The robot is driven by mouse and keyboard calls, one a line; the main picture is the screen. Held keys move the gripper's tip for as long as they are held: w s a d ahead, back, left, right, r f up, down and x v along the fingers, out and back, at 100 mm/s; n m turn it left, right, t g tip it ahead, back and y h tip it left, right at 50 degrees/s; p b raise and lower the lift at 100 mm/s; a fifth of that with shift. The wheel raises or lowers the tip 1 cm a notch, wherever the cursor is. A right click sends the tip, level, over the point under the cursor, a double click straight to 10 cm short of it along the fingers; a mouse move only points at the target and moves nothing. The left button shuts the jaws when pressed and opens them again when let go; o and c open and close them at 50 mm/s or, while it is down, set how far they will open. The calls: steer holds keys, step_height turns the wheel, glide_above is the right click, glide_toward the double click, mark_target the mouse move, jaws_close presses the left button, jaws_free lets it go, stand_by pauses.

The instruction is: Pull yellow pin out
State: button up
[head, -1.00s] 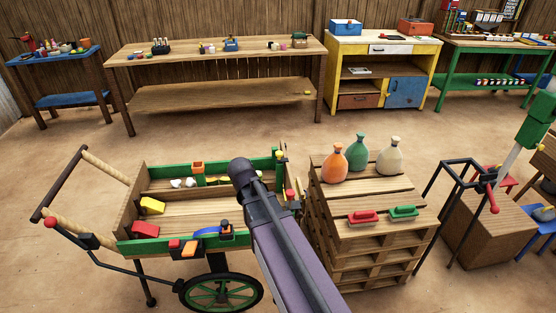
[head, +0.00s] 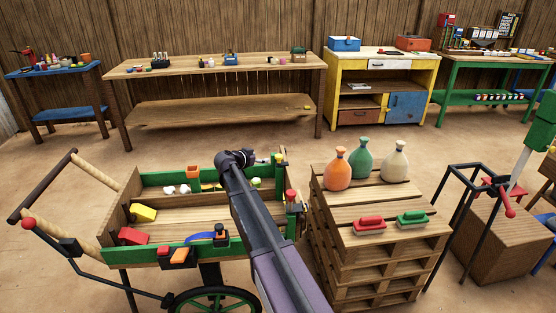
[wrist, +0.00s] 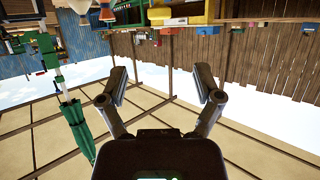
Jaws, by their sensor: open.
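I cannot surely pick out the yellow pin. A small yellow-green round-topped piece (head: 256,183) shows at the cart's far side, just right of my arm, and may be it. A yellow block (head: 143,213) lies inside the cart at the left. My gripper (wrist: 160,72) is open and empty in the wrist view, its two fingers spread wide, with nothing between them but the distant wall and bright gap. In the head view my arm crosses the cart's right part and hides some of it; the fingers cannot be made out there.
The wooden green-edged cart (head: 108,249) also holds a red block (head: 133,236). A black frame stands further right. Open floor lies behind.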

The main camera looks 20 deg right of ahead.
mark_target(278, 155)
steer(key=shift+d+f, duration=0.1)
steer(key=b+x, duration=0.5)
steer(key=x, duration=0.8)
steer(key=shift+w+d+f, duration=0.1)
steer(key=shift+w+d, duration=0.05)
steer(key=shift+d, duration=0.1)
steer(key=shift+c, duration=0.2)
jaws_close()
step_height(278, 155, up, 4)
steer(key=p, duration=0.4)
steer(key=shift+r, duration=0.25)
steer(key=shift+o, duration=0.2)
jaws_free()
